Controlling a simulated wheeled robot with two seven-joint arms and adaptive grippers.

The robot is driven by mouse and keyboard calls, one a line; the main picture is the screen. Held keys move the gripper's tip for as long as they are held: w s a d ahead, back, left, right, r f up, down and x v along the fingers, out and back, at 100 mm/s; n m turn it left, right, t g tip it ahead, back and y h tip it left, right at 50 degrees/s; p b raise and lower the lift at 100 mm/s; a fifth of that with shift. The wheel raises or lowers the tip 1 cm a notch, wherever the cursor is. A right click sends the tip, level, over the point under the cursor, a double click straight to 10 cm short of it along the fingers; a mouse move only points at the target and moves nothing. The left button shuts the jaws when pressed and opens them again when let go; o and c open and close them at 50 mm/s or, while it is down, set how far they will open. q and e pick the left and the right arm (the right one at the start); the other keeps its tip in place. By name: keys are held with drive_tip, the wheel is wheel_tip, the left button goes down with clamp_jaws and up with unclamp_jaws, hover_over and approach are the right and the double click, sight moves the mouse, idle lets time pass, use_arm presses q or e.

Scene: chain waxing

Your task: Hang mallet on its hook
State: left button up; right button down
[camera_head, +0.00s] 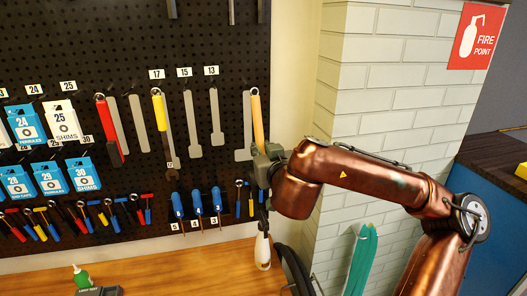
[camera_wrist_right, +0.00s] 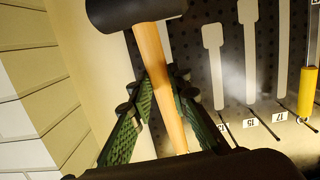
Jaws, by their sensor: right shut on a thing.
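My right gripper (camera_head: 262,160) is in front of the pegboard's right edge, shut on the mallet's wooden handle. The handle (camera_head: 257,118) stands nearly upright above the gripper, close to the board and just right of a pale tool outline (camera_head: 246,120). The right wrist view looks upside down. There the black mallet head (camera_wrist_right: 135,12) is at the top and the handle (camera_wrist_right: 160,75) runs down between the green fingers (camera_wrist_right: 165,115). The head is hidden in the head view. I cannot make out the mallet's hook, or whether the handle touches it. My left gripper is not in view.
The black pegboard (camera_head: 100,85) carries a red-handled tool (camera_head: 107,125), a yellow-handled wrench (camera_head: 160,110), blue-handled tools (camera_head: 197,202) and boxes (camera_head: 62,122). Pale outlines left of the mallet are empty. A brick wall (camera_head: 385,80) stands close on the right. A wooden bench (camera_head: 170,270) lies below.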

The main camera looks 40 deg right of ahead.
drive_tip(key=shift+r+x, duration=0.1)
drive_tip(key=shift+x, duration=0.65)
drive_tip(key=shift+r+x, duration=0.15)
drive_tip(key=shift+x, duration=0.55)
drive_tip(key=shift+w+d+f, duration=0.1)
drive_tip(key=shift+w+d, duration=0.15)
drive_tip(key=shift+w, duration=0.15)
use_arm(q)
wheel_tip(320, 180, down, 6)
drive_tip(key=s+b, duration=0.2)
drive_tip(key=b, duration=0.4)
use_arm(e)
drive_tip(key=shift+w+d+f+m+t+h, duration=0.1)
drive_tip(key=shift+w+d+f+t+h, duration=0.15)
drive_tip(key=shift+w, duration=0.3)
drive_tip(key=shift+w+d+f+m+t+h, duration=0.15)
drive_tip(key=shift+w+t, duration=0.2)
drive_tip(key=shift+w, duration=0.25)
drive_tip(key=shift+w+d+m+t+h, duration=0.1)
drive_tip(key=shift+w+t+h, duration=0.15)
drive_tip(key=shift+w, duration=0.3)
drive_tip(key=c, duration=1.8)
unclamp_jaws()
drive_tip(key=shift+o, duration=0.3)
